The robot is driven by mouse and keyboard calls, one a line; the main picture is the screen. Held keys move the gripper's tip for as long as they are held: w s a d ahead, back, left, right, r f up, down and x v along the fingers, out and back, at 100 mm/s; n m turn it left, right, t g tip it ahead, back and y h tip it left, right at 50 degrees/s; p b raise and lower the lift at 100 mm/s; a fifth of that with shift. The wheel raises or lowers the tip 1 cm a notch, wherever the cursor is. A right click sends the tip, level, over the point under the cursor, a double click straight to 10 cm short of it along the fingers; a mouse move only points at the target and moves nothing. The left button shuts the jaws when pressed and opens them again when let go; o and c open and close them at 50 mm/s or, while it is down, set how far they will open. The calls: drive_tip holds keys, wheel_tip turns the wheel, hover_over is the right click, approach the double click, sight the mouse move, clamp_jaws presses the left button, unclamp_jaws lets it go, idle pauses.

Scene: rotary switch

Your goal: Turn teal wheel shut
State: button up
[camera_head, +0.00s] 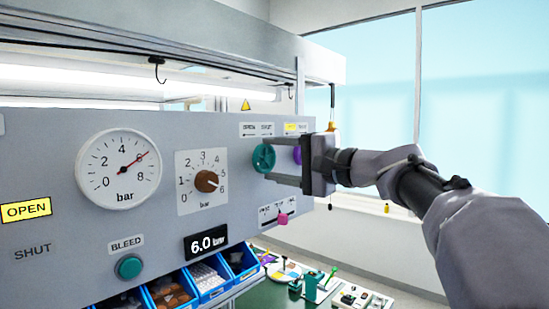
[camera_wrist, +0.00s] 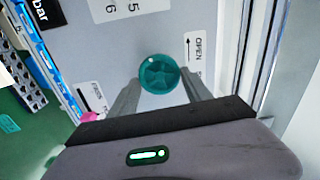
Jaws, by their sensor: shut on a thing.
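The teal wheel (camera_head: 263,158) is a small spoked handwheel on the grey panel, below a label with OPEN and SHUT arrows. In the wrist view the teal wheel (camera_wrist: 159,74) sits between my two fingers. My gripper (camera_head: 270,163) reaches in from the right and is shut on the wheel, one finger at each side of its rim. In the wrist view my gripper (camera_wrist: 159,88) partly covers the lower sides of the wheel. On the panel's left, the yellow OPEN plate (camera_head: 26,210) is lit and the SHUT plate (camera_head: 33,252) is dark.
A purple wheel (camera_head: 297,155) is close behind my gripper. A brown knob (camera_head: 206,181), a gauge (camera_head: 118,168) and a 6.0 bar display (camera_head: 206,242) are to the left. A pink lever (camera_head: 282,218) is below. Blue bins (camera_head: 209,281) stand under the panel.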

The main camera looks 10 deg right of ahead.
drive_tip(key=m+p, duration=0.1)
drive_tip(key=m, duration=0.4)
drive_tip(key=shift+m+p, duration=0.3)
drive_tip(key=shift+p, duration=0.1)
drive_tip(key=m+p, duration=0.3)
drive_tip(key=m, duration=0.2)
drive_tip(key=shift+a, duration=0.1)
drive_tip(key=m+p, duration=0.4)
drive_tip(key=m, duration=0.1)
drive_tip(key=shift+s+m, duration=0.1)
drive_tip(key=shift+m, duration=0.3)
drive_tip(key=m+p, duration=0.3)
drive_tip(key=shift+a+f+m+p, duration=0.1)
drive_tip(key=shift+m+p, duration=0.3)
drive_tip(key=shift+m, duration=0.3)
drive_tip(key=shift+s+f+p, duration=0.1)
drive_tip(key=shift+f+p, duration=0.05)
drive_tip(key=shift+p, duration=0.2)
drive_tip(key=o, duration=1.4)
drive_tip(key=shift+c, duration=0.2)
